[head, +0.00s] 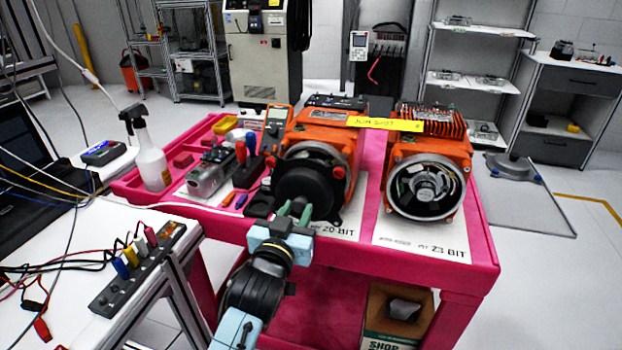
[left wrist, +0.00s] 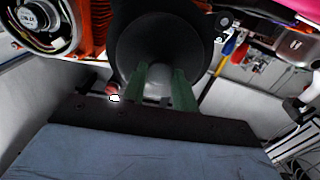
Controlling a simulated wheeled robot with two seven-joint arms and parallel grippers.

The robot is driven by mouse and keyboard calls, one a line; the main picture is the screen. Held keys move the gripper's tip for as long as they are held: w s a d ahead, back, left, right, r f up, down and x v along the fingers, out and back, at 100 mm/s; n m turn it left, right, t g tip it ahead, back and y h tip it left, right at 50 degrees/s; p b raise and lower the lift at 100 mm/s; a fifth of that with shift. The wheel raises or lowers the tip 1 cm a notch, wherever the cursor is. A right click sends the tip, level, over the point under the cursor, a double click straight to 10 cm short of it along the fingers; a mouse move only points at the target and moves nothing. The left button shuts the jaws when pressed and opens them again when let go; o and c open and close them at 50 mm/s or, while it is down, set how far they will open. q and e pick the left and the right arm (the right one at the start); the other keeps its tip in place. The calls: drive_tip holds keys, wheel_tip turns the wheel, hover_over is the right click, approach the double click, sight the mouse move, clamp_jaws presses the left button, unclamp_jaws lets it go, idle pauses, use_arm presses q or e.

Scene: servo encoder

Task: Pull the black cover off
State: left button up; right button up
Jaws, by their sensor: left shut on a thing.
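The black cover (head: 298,180) is a round dark disc on the front of the left orange motor (head: 318,130). In the left wrist view the cover (left wrist: 160,40) fills the upper middle. My left gripper (head: 295,208) reaches up to the lower part of the cover. In the left wrist view its green fingers (left wrist: 161,76) are shut on a pale, knob-like part at the cover's middle. Their exact contact is dark and hard to see. The cover appears seated against the motor. My right gripper is not in view.
A second orange motor (head: 428,150) with an open round front stands to the right on the pink cart (head: 365,255). A white table (head: 100,235) with cables and a power strip (head: 140,262) is at lower left.

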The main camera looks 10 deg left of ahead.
use_arm(q)
drive_tip(key=shift+s+r+p, duration=0.1)
drive_tip(key=shift+s+p, duration=0.85)
drive_tip(key=shift+s, duration=1.15)
drive_tip(key=shift+a+r, duration=0.1)
